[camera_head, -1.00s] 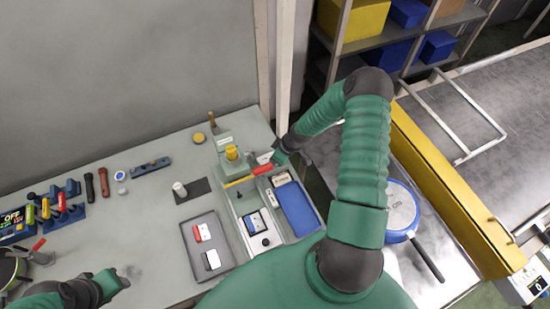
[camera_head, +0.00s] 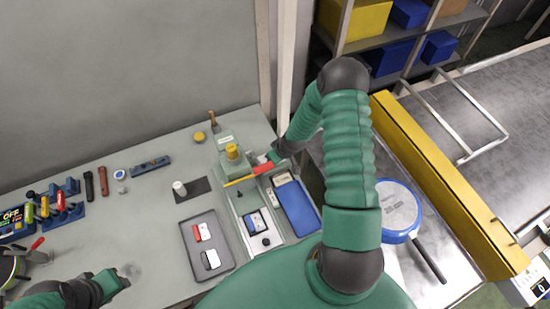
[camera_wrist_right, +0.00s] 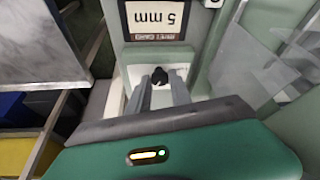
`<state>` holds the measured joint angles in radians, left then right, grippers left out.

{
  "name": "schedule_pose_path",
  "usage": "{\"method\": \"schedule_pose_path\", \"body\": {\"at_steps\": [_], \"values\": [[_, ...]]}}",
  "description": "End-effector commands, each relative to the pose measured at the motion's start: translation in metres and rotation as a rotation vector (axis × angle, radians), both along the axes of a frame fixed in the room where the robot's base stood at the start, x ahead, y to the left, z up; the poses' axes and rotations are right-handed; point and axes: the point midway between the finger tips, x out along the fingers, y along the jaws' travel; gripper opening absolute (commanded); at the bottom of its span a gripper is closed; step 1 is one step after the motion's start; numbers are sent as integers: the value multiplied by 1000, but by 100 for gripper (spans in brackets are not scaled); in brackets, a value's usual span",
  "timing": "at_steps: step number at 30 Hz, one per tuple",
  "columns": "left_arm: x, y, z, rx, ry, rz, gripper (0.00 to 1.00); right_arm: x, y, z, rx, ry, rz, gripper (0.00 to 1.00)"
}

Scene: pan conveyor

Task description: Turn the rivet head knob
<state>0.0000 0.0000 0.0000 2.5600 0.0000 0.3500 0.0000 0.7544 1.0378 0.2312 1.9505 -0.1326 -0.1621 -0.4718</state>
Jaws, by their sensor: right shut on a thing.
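A small black knob (camera_wrist_right: 159,76) sits between the two grey fingers of my right gripper (camera_wrist_right: 160,88) in the right wrist view, and the gripper is shut on it.
Nearby are a blue tray (camera_head: 297,208), a grey tray (camera_head: 190,245) and a dark pad (camera_head: 192,200). A blue-rimmed pan (camera_head: 398,210) lies right of my right arm, beside the yellow conveyor rail (camera_head: 450,190).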

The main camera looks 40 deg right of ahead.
Motion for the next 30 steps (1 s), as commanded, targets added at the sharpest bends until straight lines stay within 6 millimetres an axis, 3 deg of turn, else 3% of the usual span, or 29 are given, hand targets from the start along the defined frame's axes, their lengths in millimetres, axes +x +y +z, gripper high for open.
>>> {"method": "schedule_pose_path", "body": {"at_steps": [4, 5, 9, 20, 25, 30], "values": [[0, 0, 0, 0, 0, 0, 36, 5, -4, 4, -9, -14, -2, 0], [0, 0, 0, 0, 0, 0, 36, 5, -4, 4, -9, -14, -2, 28], [0, 0, 0, 0, 0, 0, 36, 4, -3, 3, -7, -10, -1, 46], [0, 0, -1, 0, 0, 0, 36, 0, -2, 5, -3, -5, 0, 46], [0, 0, -5, 0, 0, 0, 36, -11, -1, 33, -5, -7, -1, 46], [0, 0, -9, 0, 0, 0, 36, -31, -1, 81, -7, -8, -3, 46]]}}
